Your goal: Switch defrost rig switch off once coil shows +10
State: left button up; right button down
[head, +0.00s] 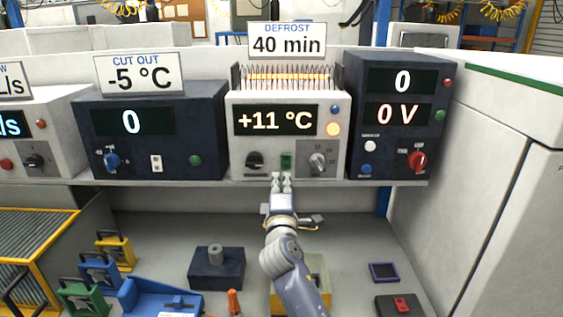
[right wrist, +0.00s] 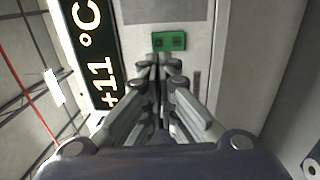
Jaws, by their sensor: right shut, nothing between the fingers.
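The defrost rig (head: 241,140) is a white box on the shelf under a "DEFROST 40 min" sign (head: 287,43). Its display (head: 275,120) reads +11 °C, and an amber lamp (head: 333,128) beside it is lit. A small green switch (head: 286,160) sits low on the panel between two knobs. My right gripper (head: 281,177) is shut and empty, just below and in front of the green switch. In the right wrist view the green switch (right wrist: 169,41) shows beyond the fingertips; I cannot tell whether they touch it. My left gripper is not in view.
Dark units stand on both sides: one reading 0 (head: 153,150) at left, one reading 0 V (head: 400,140) at right. The lower bench holds a dark block (head: 217,270), blue tray (head: 160,298) and purple-rimmed square (head: 384,272). A white cabinet (head: 480,160) bounds the right side.

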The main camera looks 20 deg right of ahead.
aim_at(282, 158)
jog(key=p+x, duration=0.1)
jog(key=x, duration=0.6)
jog(key=shift+w+d, duration=0.15)
jog(key=shift+w, duration=0.05)
jog(key=shift+w, duration=0.1)
jog(key=shift+w+d, duration=0.1)
jog(key=shift+w, duration=0.05)
jog(key=shift+r, duration=0.15)
